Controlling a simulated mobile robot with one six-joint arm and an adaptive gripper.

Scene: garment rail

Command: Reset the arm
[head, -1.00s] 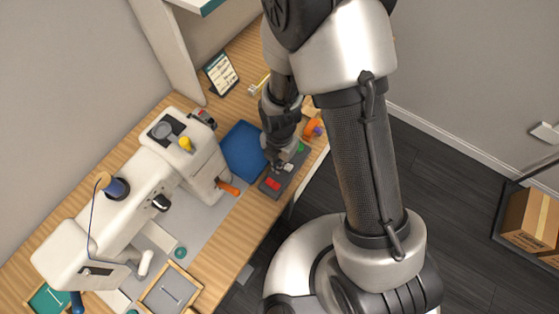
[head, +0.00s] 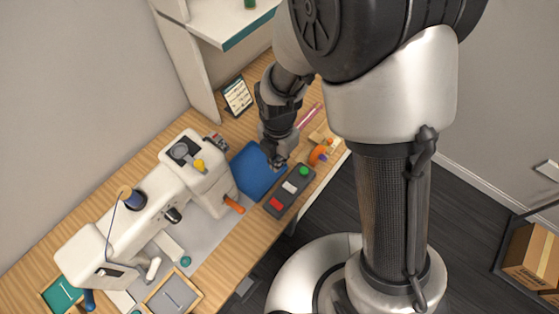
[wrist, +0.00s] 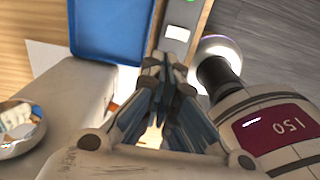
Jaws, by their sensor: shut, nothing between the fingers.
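My gripper (head: 277,162) is shut and empty. In the head view it hangs above the blue mat (head: 255,172), beside the dark control box (head: 290,190) with red, white and green buttons. In the wrist view the closed fingers (wrist: 158,72) point toward the control box (wrist: 180,30), whose white and green buttons show; the red one is not in view. I cannot tell the exact gap between fingertips and box. My arm comes down from the upper right of the head view.
A white sewing machine (head: 150,205) stands left of the mat on the wooden table (head: 215,275). A small sign (head: 238,96), an orange tape dispenser-like item (head: 318,154) and a framed tray (head: 172,297) are also there. A shelf (head: 215,22) overhangs the back. Cardboard boxes (head: 530,257) sit at right.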

